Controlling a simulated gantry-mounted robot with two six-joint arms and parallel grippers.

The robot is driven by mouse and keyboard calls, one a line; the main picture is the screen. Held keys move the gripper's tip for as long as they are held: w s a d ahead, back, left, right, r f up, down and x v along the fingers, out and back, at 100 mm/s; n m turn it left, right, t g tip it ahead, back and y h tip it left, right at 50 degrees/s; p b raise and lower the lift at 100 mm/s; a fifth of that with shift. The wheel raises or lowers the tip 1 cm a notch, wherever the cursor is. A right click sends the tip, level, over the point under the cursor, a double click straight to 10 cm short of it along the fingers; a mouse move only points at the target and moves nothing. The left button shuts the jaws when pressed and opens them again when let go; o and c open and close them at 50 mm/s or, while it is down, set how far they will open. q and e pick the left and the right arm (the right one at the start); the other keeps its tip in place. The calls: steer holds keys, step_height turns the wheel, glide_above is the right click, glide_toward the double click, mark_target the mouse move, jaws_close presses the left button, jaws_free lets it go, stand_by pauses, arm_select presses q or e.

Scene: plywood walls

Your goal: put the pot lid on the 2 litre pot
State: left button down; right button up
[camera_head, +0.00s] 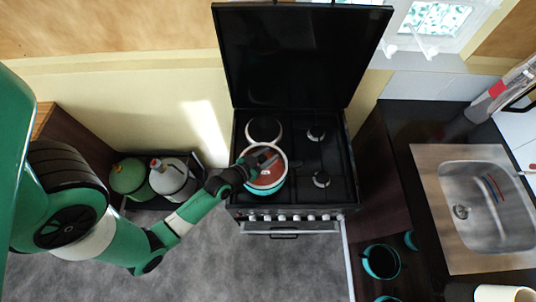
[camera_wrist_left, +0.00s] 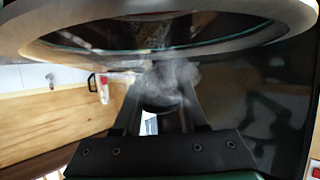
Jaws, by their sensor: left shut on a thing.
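The pot lid (camera_head: 282,172), round with a pale rim and reddish-brown see-through middle, is over the front left of the black stove. A teal pot (camera_head: 267,190) shows as a strip below the lid's near edge; the rest is hidden. In the left wrist view the lid's metal rim and glass (camera_wrist_left: 160,45) span the top, above the dark fingers (camera_wrist_left: 162,105). I cannot tell whether the lid touches the pot. My right gripper is not in view.
The stove (camera_head: 325,190) has bare burners at right and its black cover (camera_head: 300,55) stands raised behind. Teal-rimmed dark pots (camera_head: 381,262) are at lower right. A sink (camera_head: 488,205) is at right. Gas cylinders (camera_head: 172,180) stand left of the stove, below my arm.

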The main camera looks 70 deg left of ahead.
arm_select(q)
steer(key=shift+f+b, duration=0.5)
steer(key=shift+f, duration=0.1)
steer(key=shift+c, duration=1.9)
jaws_free()
steer(key=b+v, duration=0.1)
steer(key=v, duration=1)
steer(key=shift+b, duration=0.3)
steer(key=shift+s+d+r, duration=0.15)
steer(key=shift+s+r, duration=0.1)
